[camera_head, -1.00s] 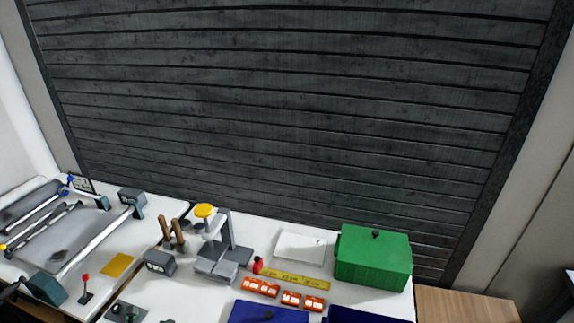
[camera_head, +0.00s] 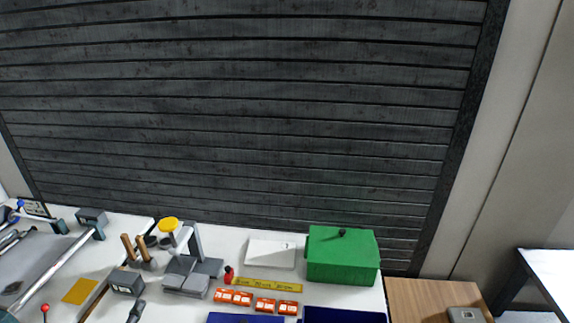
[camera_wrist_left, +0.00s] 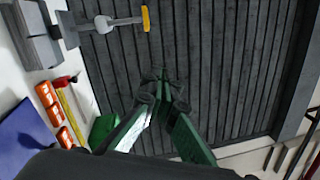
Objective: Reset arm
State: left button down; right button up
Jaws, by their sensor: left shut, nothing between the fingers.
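My left gripper (camera_head: 136,311) shows as a small dark shape at the bottom edge of the head view, in front of the grey block with two light spots. In the left wrist view its fingers (camera_wrist_left: 161,78) come together, shut and empty, with the dark slatted wall behind them. It touches nothing that I can see. Most of my left arm is outside the head view. My right gripper is not in view.
A grey stand with a yellow cap (camera_head: 168,223), orange boxes (camera_head: 233,297), a yellow ruler (camera_head: 268,285), a white tray (camera_head: 270,253) and a green box (camera_head: 342,256) crowd the white table. A wooden surface (camera_head: 437,300) is at right.

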pick_arm(q)
jog(key=s+a+f+n+g+y, duration=0.5)
jog(key=a+f+n+y, duration=0.3)
jog(key=a+n+y, duration=0.5)
jog(key=s+d+f+n+g+h, duration=0.1)
jog(key=s+f+n+g+h, duration=0.1)
jog(key=f+n, duration=0.25)
jog(key=s+d+f+n+g+h, duration=0.1)
jog(key=s+f+n+g+h, duration=0.15)
jog(key=f, duration=0.35)
jog(key=s+d+f+n+g+h, duration=0.3)
jog(key=s+d+f+g+h, duration=0.35)
jog(key=s+d+f, duration=0.7)
jog(key=d+f+m+g, duration=0.1)
jog(key=d+f+g, duration=0.15)
jog(key=f, duration=2.85)
jog(key=s+d+f, duration=0.1)
jog(key=s+f, duration=1.7)
jog(key=s, duration=0.2)
jog(key=shift+m, duration=0.3)
